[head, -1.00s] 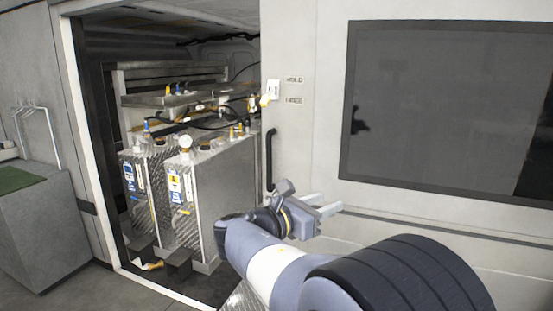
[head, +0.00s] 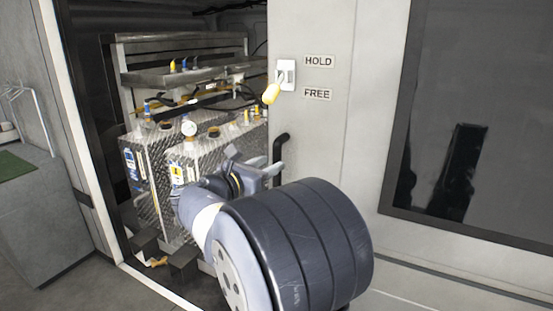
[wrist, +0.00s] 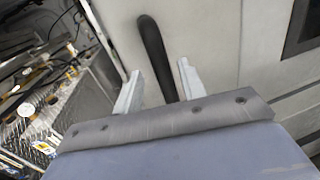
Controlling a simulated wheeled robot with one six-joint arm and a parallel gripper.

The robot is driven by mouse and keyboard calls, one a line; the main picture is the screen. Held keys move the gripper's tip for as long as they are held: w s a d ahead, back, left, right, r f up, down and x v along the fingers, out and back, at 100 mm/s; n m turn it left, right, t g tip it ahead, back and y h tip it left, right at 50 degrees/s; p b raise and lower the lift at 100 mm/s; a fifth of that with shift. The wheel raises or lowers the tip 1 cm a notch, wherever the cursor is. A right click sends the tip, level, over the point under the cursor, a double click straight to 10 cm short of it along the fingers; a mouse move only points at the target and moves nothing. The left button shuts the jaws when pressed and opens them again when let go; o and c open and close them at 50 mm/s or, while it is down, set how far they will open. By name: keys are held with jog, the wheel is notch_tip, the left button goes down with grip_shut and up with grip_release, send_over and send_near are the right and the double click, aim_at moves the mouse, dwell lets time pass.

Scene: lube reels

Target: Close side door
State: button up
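The side door (head: 345,150) is a pale panel with a large dark window, and the doorway to its left stands open. A black vertical handle (head: 279,147) is near the door's left edge. In the wrist view the handle (wrist: 150,45) runs down between the two fingers of my gripper (wrist: 157,78). The fingers are apart, with a gap on each side of the handle. In the head view my gripper (head: 268,172) is in front of the handle's lower part and partly hidden by my arm.
A yellow-tipped lever (head: 272,92) beside HOLD and FREE labels sits above the handle and points down-left. Metal tanks (head: 150,180) with gauges and hoses fill the opening. A grey cabinet (head: 40,220) stands left of the white door frame (head: 70,130).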

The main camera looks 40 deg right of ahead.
aim_at(274, 162)
jog(key=shift+w+d, duration=0.15)
jog(key=shift+d, duration=0.8)
jog(key=shift+w+d, duration=0.15)
jog(key=shift+d, duration=0.8)
jog(key=shift+c, duration=0.3)
grip_shut()
